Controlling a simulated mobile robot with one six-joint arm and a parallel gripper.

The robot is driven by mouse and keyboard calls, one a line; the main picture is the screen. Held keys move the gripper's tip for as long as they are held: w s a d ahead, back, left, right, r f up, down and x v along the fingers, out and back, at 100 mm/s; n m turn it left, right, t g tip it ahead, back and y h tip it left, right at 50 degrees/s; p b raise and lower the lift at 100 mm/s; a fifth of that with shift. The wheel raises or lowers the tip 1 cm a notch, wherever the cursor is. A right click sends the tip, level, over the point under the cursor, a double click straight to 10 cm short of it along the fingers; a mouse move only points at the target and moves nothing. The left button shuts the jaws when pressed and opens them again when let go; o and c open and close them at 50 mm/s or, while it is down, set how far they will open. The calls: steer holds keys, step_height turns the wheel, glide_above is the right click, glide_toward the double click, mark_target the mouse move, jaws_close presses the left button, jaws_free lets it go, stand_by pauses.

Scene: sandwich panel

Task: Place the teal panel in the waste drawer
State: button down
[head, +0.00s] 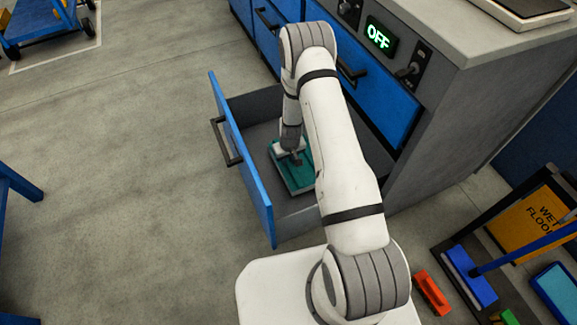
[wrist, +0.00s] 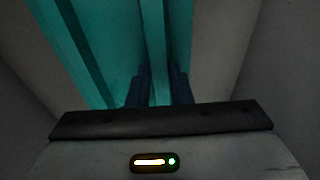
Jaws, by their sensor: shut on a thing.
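The teal panel (head: 293,178) is inside the open blue-fronted drawer (head: 240,160), low down near the grey drawer floor. In the wrist view the teal panel (wrist: 105,60) runs away from my gripper with a raised strip along it. My gripper (head: 296,158) reaches down into the drawer from above. Its dark fingers (wrist: 157,88) are shut on the panel's raised strip. I cannot tell whether the panel rests on the drawer floor. My arm hides part of the drawer's right side.
The grey cabinet (head: 460,110) has an OFF display (head: 380,37) and a lever. Other blue drawers are closed. A red block (head: 431,293), a blue broom head (head: 470,278) and a wet floor sign (head: 540,220) are at the right. Open floor lies left.

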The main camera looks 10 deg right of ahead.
mark_target(288, 162)
step_height(288, 162, down, 4)
steer(key=shift+r+b, duration=0.2)
steer(key=shift+b, duration=0.4)
steer(key=c, duration=1.3)
jaws_free()
steer(key=shift+r, duration=0.1)
